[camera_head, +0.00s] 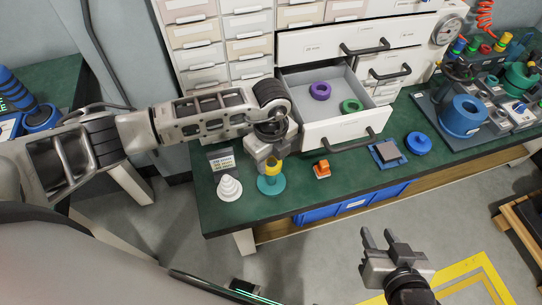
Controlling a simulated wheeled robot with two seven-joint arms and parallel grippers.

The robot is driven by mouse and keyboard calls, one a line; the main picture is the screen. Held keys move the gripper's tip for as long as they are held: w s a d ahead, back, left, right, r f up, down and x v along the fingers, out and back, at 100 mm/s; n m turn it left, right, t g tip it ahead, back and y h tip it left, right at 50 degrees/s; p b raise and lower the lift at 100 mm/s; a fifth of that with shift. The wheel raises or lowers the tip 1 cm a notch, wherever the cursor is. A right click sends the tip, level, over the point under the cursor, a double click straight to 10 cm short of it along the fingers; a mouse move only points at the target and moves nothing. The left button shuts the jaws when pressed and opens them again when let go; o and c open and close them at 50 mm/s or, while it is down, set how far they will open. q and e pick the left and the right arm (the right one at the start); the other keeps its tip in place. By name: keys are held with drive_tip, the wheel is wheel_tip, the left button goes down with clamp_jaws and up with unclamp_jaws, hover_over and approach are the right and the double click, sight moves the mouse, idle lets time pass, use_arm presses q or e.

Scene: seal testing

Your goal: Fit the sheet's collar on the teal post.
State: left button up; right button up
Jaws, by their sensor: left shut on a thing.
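My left gripper (268,152) points down over the teal post (271,186), near the front edge of the green bench. It is shut on a yellow collar (273,166). The collar is right above the post's round teal base, in line with it; I cannot tell whether it is around the post or just over it. The sheet (222,161), a small card with rows of print too small to read, lies left of the post. My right gripper (379,237) is open and empty, low in front of the bench.
A white stepped cone (229,187) stands left of the post, an orange block (322,169) right of it. The open drawer (334,128) holds a purple ring (320,91) and a green ring (351,105). A blue ring (418,143) lies farther right.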

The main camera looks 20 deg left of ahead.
use_arm(q)
drive_tip(key=shift+f, duration=0.1)
drive_tip(key=shift+f+b, duration=0.35)
drive_tip(key=shift+f, duration=0.05)
drive_tip(key=shift+f+b, duration=0.35)
drive_tip(key=shift+f, duration=0.1)
drive_tip(key=shift+f+b, duration=0.65)
drive_tip(key=shift+f, duration=0.3)
drive_tip(key=o, duration=1.2)
